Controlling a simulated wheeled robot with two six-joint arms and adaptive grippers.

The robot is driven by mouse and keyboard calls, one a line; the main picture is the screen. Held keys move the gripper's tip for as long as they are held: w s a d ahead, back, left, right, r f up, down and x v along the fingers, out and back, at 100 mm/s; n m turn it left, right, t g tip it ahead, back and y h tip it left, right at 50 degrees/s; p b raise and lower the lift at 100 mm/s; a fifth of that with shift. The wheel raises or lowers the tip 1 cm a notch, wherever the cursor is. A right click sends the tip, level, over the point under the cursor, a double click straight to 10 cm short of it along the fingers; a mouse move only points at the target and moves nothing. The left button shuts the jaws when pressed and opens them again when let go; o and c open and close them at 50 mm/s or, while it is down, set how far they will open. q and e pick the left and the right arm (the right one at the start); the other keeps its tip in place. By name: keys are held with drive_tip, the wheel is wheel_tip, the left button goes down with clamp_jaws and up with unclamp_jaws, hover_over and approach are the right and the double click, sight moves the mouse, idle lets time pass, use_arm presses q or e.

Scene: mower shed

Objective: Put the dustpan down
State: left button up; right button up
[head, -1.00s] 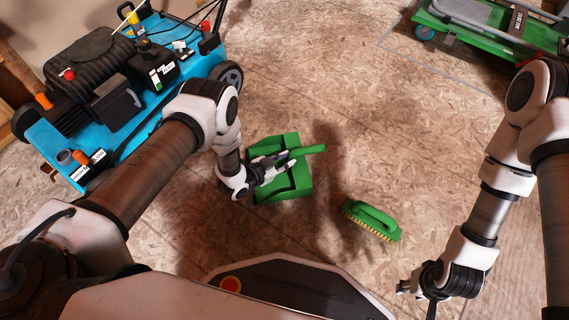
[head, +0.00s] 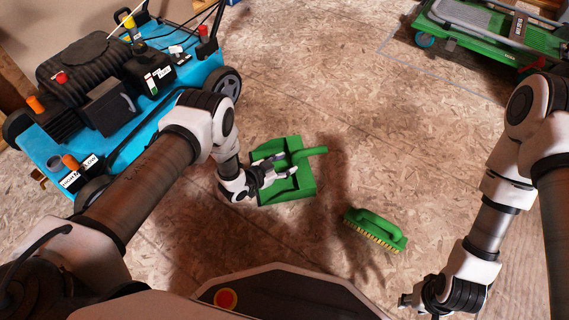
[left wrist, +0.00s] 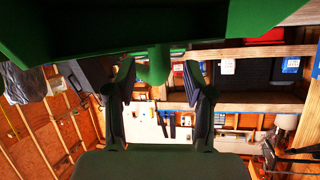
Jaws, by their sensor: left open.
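The green dustpan (head: 304,184) is in the middle of the head view, over the wooden floor, with its handle (head: 313,152) pointing right. I cannot tell whether it touches the floor. My left gripper (head: 291,166) is at the dustpan with its fingers apart. In the left wrist view, the dustpan (left wrist: 130,22) fills the top, and its green handle (left wrist: 154,66) shows between the open fingers, with gaps on both sides. My right gripper (head: 404,300) is low at the right, away from the dustpan; its fingers are too small to read.
A green brush (head: 376,228) with pale bristles lies on the floor right of the dustpan. A blue mower (head: 130,120) stands at the left, close to my left arm. A green cart (head: 500,35) is at the upper right. The floor between is clear.

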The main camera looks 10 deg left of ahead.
use_arm(q)
drive_tip(key=shift+s+a+r+p, duration=0.15)
drive_tip(key=shift+s+r+p, duration=0.05)
drive_tip(key=shift+s+p, duration=0.1)
drive_tip(key=s+a+r+n+g+y+p, duration=0.2)
drive_tip(key=s+a+r+n+g, duration=0.1)
drive_tip(key=s, duration=0.8)
drive_tip(key=s+a+r+n+g+y+p, duration=0.1)
drive_tip(key=s+a+r+n+g+y, duration=0.1)
drive_tip(key=s, duration=1)
drive_tip(key=s+a+r+n+g+y+p, duration=0.2)
drive_tip(key=s+a+r+g, duration=0.3)
drive_tip(key=s, duration=0.6)
wheel_tip(320, 180, up, 3)
drive_tip(key=shift+s+a+f+n+g+y+p, duration=0.2)
drive_tip(key=shift+s+n+g+y+p, duration=0.15)
drive_tip(key=shift+n+g+y, duration=0.4)
drive_tip(key=shift+r, duration=0.1)
